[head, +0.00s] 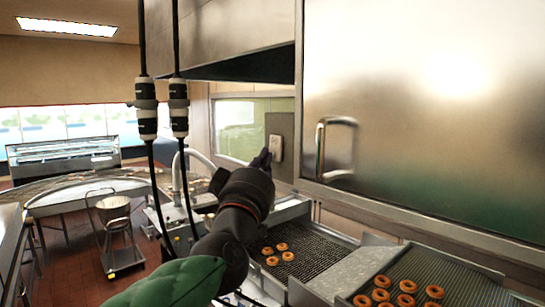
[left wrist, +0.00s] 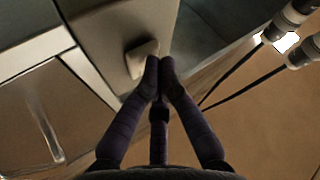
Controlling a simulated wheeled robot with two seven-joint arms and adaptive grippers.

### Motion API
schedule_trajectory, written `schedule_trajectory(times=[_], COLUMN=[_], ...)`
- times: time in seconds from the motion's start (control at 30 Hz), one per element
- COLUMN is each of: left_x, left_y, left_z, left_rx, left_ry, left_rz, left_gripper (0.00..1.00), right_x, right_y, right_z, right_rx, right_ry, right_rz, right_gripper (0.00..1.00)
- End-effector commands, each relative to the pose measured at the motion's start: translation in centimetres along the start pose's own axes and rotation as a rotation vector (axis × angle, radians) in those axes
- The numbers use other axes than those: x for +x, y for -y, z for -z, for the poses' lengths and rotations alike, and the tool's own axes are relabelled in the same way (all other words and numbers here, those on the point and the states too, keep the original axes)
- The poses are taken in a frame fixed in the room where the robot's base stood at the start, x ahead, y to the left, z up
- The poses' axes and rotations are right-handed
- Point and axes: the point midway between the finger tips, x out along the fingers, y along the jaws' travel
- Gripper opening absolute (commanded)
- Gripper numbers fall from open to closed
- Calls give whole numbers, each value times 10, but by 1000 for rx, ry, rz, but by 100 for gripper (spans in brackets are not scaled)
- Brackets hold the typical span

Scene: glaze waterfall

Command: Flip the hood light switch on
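The light switch is a small pale plate (head: 276,148) on a grey metal panel below the hood (head: 225,40) in the head view. In the left wrist view the switch (left wrist: 141,58) juts from the panel just left of my fingertips. My left gripper (head: 262,158) reaches up to the left side of the switch. In the left wrist view its fingertips (left wrist: 159,66) are together with nothing seen between them. They are very close to the switch; I cannot tell if they touch it. Which way the switch is set is unclear. My right gripper is not in view.
A steel cabinet door (head: 420,100) with a handle (head: 322,148) is right of the switch. Black cables with connectors (head: 147,108) hang left of my arm. Donuts (head: 281,247) lie on a mesh conveyor (head: 310,252) below. A bucket (head: 113,208) stands on a cart at left.

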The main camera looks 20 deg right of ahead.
Motion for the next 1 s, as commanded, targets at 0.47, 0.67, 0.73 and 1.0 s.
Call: schedule_trajectory(times=[0.47, 0.67, 0.73, 1.0], left_x=[3, 2, 1, -8], left_y=[-1, -1, 0, 3], left_z=[-3, -2, 0, 7], left_rx=[0, 0, 0, 0], left_ry=[0, 0, -1, 0], left_rz=[-1, 0, 0, 0], left_gripper=[0, 0, 0, 0], right_x=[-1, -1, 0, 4], right_y=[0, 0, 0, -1], right_z=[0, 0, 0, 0], right_rx=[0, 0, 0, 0], right_ry=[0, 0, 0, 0], right_rz=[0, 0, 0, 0], right_gripper=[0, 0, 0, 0])
